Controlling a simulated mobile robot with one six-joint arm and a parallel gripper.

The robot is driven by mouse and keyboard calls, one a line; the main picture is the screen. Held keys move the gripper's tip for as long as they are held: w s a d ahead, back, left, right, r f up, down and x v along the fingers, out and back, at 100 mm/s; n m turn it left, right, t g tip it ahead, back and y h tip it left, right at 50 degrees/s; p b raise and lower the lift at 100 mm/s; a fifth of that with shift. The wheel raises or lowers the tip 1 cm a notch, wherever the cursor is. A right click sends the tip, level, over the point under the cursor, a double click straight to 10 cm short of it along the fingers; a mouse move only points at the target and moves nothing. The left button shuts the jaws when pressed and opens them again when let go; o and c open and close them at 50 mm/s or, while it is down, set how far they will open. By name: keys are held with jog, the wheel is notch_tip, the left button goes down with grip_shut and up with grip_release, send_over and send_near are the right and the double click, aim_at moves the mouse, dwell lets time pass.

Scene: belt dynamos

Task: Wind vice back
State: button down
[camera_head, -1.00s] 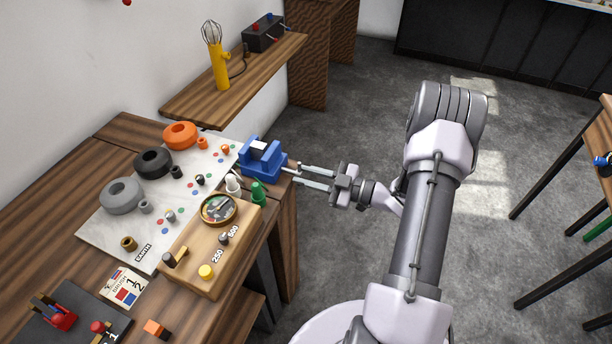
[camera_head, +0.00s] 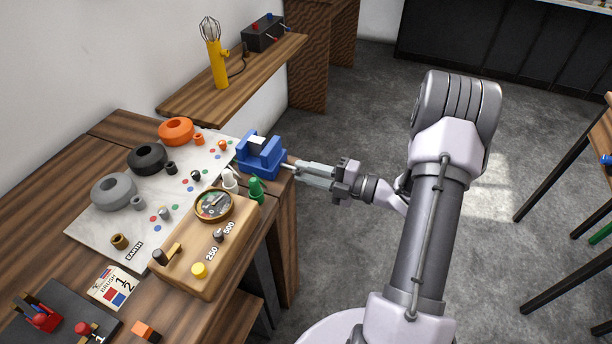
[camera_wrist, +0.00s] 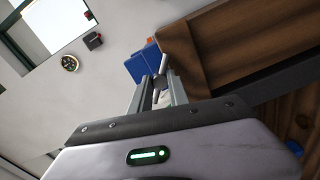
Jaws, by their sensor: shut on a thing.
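The blue vice (camera_head: 262,158) is at the back right corner of the workbench, with a pale block (camera_head: 256,142) at its top between the jaws. Its metal screw end (camera_head: 289,167) points right, past the bench edge. My gripper (camera_head: 299,172) reaches in from the right, and its fingers are shut on the vice handle. In the wrist view the vice (camera_wrist: 141,66) lies just beyond my fingers (camera_wrist: 158,84), and a tilted pale handle bar (camera_wrist: 164,62) shows at their tips. The exact grip point is partly hidden by the fingers.
A wooden meter board (camera_head: 207,262) with white and green posts stands just in front of the vice. Grey, black and orange rings (camera_head: 175,131) lie on a white sheet. Open floor lies right of the bench.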

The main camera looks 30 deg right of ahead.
jog(key=shift+n+b, duration=0.65)
jog(key=shift+n, duration=4.05)
jog(key=c, duration=0.5)
grip_release()
